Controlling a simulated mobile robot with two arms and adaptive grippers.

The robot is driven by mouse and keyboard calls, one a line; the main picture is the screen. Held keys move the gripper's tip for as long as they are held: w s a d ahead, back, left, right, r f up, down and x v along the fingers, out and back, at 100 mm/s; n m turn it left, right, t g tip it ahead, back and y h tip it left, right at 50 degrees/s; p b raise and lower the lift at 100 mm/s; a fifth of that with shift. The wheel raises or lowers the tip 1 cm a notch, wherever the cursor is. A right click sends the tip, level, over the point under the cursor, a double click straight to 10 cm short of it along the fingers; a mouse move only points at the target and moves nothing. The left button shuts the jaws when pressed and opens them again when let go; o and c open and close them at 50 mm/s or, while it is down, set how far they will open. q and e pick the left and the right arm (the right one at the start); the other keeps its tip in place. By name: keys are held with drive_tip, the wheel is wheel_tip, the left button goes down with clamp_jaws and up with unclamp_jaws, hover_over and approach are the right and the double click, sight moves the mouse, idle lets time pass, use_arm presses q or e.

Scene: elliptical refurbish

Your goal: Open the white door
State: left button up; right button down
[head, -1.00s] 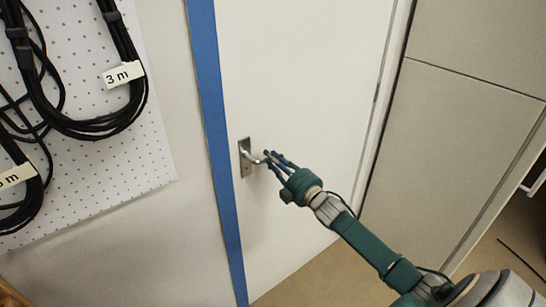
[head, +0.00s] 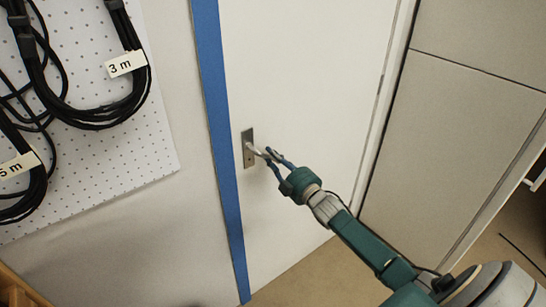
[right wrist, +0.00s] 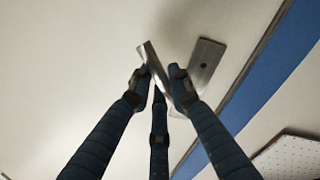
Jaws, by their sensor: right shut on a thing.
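The white door (head: 310,90) fills the middle of the head view and looks closed. Its metal handle plate (head: 248,135) sits near the door's left edge, and a lever (head: 257,152) reaches from it to the right and slightly down. My right gripper (head: 271,156) is shut on the lever near its free end. In the right wrist view, the lever (right wrist: 152,60) passes between the dark fingers of the gripper (right wrist: 158,84), with the handle plate (right wrist: 206,60) behind to the right. My left gripper is out of view.
A blue strip (head: 218,140) runs along the left of the door. A white pegboard (head: 110,165) with black cable loops (head: 100,115) hangs further left. Grey panels (head: 450,130) stand to the right. The brown floor (head: 330,275) in front of the door looks clear.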

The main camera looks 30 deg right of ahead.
drive_tip(key=shift+d+r, duration=0.15)
drive_tip(key=shift+r, duration=0.2)
drive_tip(key=s+d+n+y+p, duration=0.2)
drive_tip(key=s+d, duration=0.3)
drive_tip(key=s, duration=0.8)
drive_tip(key=s+d+n+g+y+p, duration=0.1)
drive_tip(key=s+d+y, duration=0.2)
drive_tip(key=s, duration=1)
drive_tip(key=d, duration=0.3)
drive_tip(key=shift+s+n+y+p, duration=0.2)
drive_tip(key=shift+n+y+p, duration=0.15)
drive_tip(key=shift+n+y, duration=0.05)
drive_tip(key=shift+w+a, duration=0.1)
drive_tip(key=c, duration=1.6)
unclamp_jaws()
drive_tip(key=shift+f, duration=0.1)
drive_tip(key=v, duration=1.2)
